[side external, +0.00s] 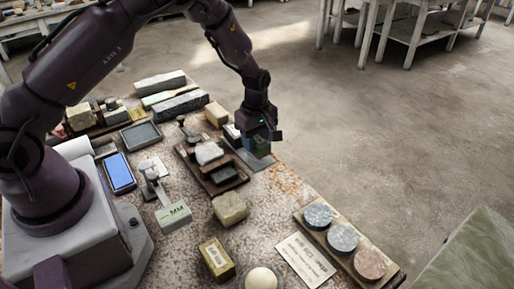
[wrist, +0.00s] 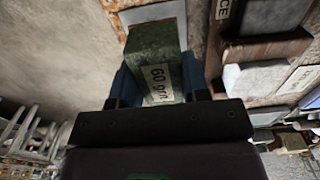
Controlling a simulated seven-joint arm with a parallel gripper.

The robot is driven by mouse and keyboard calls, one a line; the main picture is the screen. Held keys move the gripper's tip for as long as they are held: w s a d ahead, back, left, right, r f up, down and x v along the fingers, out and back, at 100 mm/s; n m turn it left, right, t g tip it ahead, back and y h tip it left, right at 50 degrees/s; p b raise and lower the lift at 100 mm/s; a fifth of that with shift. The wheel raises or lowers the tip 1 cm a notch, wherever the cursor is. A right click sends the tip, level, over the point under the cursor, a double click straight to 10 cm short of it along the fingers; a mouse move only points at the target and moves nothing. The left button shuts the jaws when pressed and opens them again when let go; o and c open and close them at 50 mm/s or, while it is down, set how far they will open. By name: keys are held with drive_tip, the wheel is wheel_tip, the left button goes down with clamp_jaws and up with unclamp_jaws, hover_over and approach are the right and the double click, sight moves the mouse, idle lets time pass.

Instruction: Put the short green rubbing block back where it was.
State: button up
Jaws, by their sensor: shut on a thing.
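The short green block (wrist: 155,45) is between the fingers of my gripper (wrist: 156,80) in the wrist view. A pale label on it reads something like "60 grit". In the side external view my gripper (side external: 260,134) points down at the far right edge of the table, shut on the dark green block (side external: 258,148). I cannot tell whether the block touches the plate.
A brown wooden rack (side external: 188,155) with pale and dark stones stands close left of my gripper. Open floor lies right.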

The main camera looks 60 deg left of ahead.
sight(257, 149)
drive_tip(key=shift+w+f, duration=0.15)
drive_tip(key=shift+f, duration=1.5)
drive_tip(key=shift+f, duration=0.1)
drive_tip(key=o, duration=1)
drive_tip(key=shift+f, duration=0.1)
